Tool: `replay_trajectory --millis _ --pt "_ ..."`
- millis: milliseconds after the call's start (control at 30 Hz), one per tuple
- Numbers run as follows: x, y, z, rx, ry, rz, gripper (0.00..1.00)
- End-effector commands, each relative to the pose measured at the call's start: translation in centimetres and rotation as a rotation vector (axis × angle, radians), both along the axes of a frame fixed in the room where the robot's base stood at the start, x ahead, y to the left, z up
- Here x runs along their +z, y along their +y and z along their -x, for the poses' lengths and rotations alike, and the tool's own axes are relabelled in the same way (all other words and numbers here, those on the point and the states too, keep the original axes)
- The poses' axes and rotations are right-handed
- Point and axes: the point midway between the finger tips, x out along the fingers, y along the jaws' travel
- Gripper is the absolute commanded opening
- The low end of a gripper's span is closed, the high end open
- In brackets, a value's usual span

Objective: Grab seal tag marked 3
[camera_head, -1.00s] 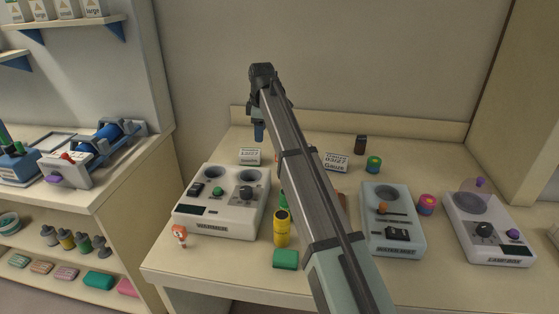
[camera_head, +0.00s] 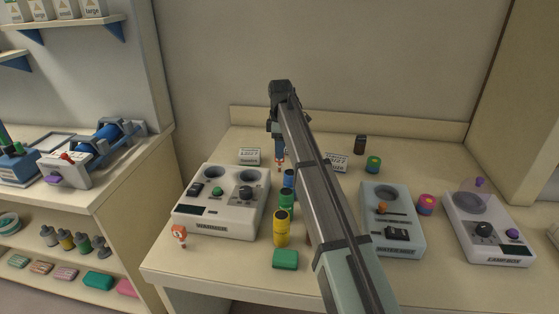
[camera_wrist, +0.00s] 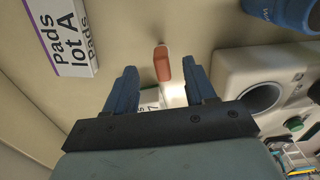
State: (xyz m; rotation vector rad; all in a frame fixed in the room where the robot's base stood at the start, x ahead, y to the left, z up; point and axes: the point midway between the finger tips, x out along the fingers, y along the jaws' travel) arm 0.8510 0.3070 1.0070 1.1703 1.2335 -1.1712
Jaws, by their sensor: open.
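A small orange-red and white tag (camera_head: 280,165) stands on the bench behind the blue-topped cylinder. In the wrist view a red-topped white tag (camera_wrist: 162,66) sits between my finger pads; I cannot read its number for sure. My gripper (camera_head: 279,150) is open, pointing down at that tag, with a finger on either side and gaps between. It also shows in the wrist view (camera_wrist: 160,75). A second orange tag with a white disc (camera_head: 179,233) is at the bench's front left, before the warmer; its mark is too small to read.
The white warmer (camera_head: 222,202) stands left of my arm. A blue-topped cylinder (camera_head: 289,179), green cylinder (camera_head: 287,199) and yellow cylinder (camera_head: 281,229) line its right side. A small white box (camera_head: 249,156) is behind it. A box reading Pads lot A (camera_wrist: 68,40) lies beside my gripper.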

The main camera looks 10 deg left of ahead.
Motion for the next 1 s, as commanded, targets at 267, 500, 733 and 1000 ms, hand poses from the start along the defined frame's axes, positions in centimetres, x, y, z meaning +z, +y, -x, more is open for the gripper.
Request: replay_trajectory --millis 267,500,733,1000 --pt "-1.6 0.1 0.2 0.000 0.001 0.000 0.55" --pt "-4.7 0.2 0.4 0.000 0.001 0.000 0.55" --pt "-5.5 0.3 0.3 0.000 -0.001 0.000 0.55" --pt "-5.4 0.3 0.3 0.000 -0.001 0.000 0.37"
